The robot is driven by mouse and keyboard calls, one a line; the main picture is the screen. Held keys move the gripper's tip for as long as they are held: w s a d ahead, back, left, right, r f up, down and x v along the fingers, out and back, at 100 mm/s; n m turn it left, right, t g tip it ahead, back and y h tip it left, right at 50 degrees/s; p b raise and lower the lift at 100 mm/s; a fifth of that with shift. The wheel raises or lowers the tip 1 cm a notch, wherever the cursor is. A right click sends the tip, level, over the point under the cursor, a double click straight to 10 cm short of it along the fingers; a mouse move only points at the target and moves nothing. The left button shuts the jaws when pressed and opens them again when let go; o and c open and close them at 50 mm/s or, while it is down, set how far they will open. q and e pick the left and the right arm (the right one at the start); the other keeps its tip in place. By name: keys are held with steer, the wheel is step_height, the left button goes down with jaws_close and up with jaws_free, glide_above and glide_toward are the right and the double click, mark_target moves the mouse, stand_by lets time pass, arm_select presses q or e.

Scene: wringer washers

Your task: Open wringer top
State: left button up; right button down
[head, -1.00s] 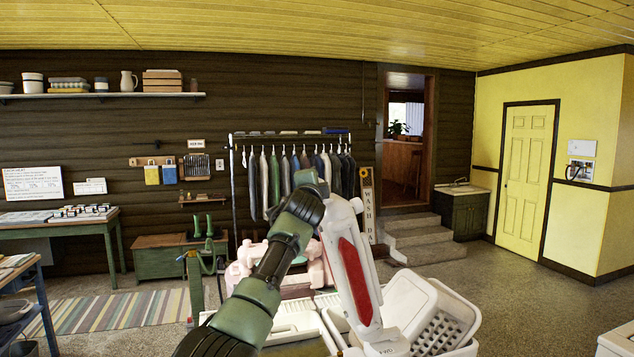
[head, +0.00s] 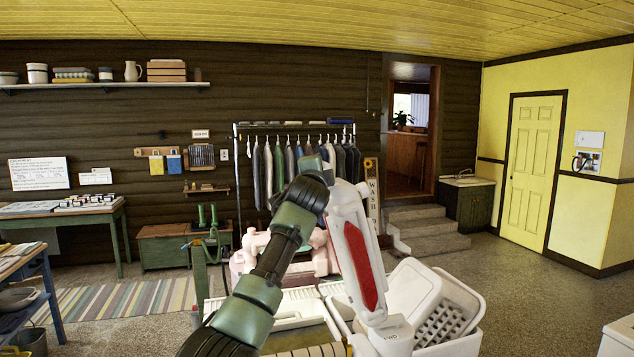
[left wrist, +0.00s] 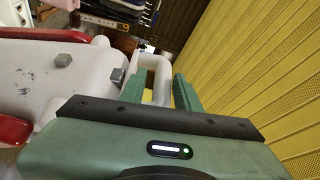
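The wringer top (head: 352,250) is a pale grey-white piece with a red panel, standing tilted above the washer in the head view. In the left wrist view, the wringer top (left wrist: 38,85) fills the left side, with red edges and small grey blocks. A pale loop handle (left wrist: 162,68) sticks out from its end. My left gripper (left wrist: 159,77) has its two green fingers apart, with part of the handle between them. I cannot tell whether the fingers touch it. In the head view my left arm reaches up to the wringer's upper end, and the fingers are mostly hidden. My right gripper is out of view.
A white washer tub with a washboard-like insert (head: 440,325) stands at the lower right. A pink washer (head: 250,255) is behind the wringer. A clothes rack (head: 290,125) stands against the back wall. Open floor (head: 540,290) lies to the right.

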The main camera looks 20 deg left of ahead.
arm_select(q)
steer(key=b+v, duration=0.3)
steer(key=v, duration=0.2)
steer(key=shift+s+d, duration=0.15)
steer(key=shift+s, duration=0.1)
steer(key=shift+f, duration=0.15)
